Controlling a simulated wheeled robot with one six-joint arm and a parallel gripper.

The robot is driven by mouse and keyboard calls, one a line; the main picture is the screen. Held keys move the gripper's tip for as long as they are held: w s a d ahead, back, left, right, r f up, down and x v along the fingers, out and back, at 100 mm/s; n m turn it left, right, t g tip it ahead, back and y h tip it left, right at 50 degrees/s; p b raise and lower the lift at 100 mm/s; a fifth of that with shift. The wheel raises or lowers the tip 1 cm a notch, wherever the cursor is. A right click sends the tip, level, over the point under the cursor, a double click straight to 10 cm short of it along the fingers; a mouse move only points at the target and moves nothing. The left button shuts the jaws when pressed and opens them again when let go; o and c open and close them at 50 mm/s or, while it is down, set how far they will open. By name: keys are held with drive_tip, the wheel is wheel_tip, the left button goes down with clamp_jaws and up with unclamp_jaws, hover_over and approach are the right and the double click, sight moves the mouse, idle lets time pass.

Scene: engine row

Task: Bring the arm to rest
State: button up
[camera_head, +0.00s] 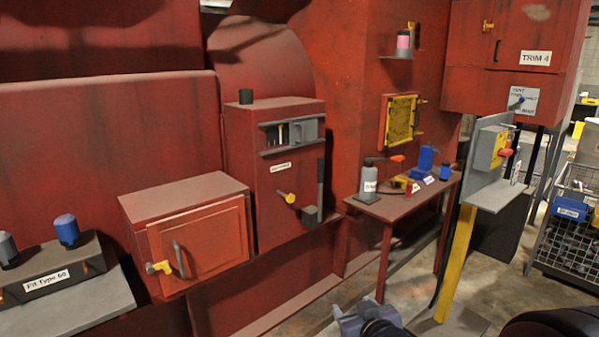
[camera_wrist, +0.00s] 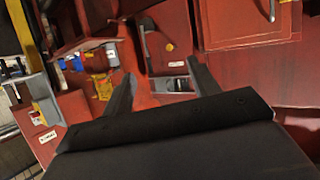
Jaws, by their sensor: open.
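My gripper (camera_wrist: 160,70) shows in the wrist view as two dark fingers spread well apart, with nothing held between them. Beyond the fingers, and apart from them as far as I can tell, is the red cabinet (camera_wrist: 168,58) with a yellow knob, seen upside down. The same cabinet (camera_head: 272,212) stands in the middle of the head view, with a small window near its top. The gripper's fingers cannot be made out in the head view.
A red box with a handled door (camera_head: 210,240) stands left of the cabinet. A small red table (camera_head: 395,207) with a grey bottle (camera_head: 368,182) and blue items is to the right. A yellow post (camera_head: 456,265) carries a grey switch box (camera_head: 488,148). Floor shows around the post.

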drive_tip(key=s+d+r+m+g+h+p, duration=0.1)
drive_tip(key=s+d+r+g+p, duration=0.1)
drive_tip(key=s, duration=0.3)
drive_tip(key=s+d+r+m+g+h+p, duration=0.1)
drive_tip(key=s+r+g+p, duration=0.1)
drive_tip(key=s+p, duration=0.2)
drive_tip(key=s+d+r+m+g+h+p, duration=0.1)
drive_tip(key=s+d+r+g+p, duration=0.1)
drive_tip(key=s, duration=0.5)
drive_tip(key=shift+s+d+m+g+h+p, duration=0.2)
drive_tip(key=shift+d+m+g+h+p, duration=0.25)
drive_tip(key=shift+p, duration=0.45)
drive_tip(key=shift+a+r, duration=0.1)
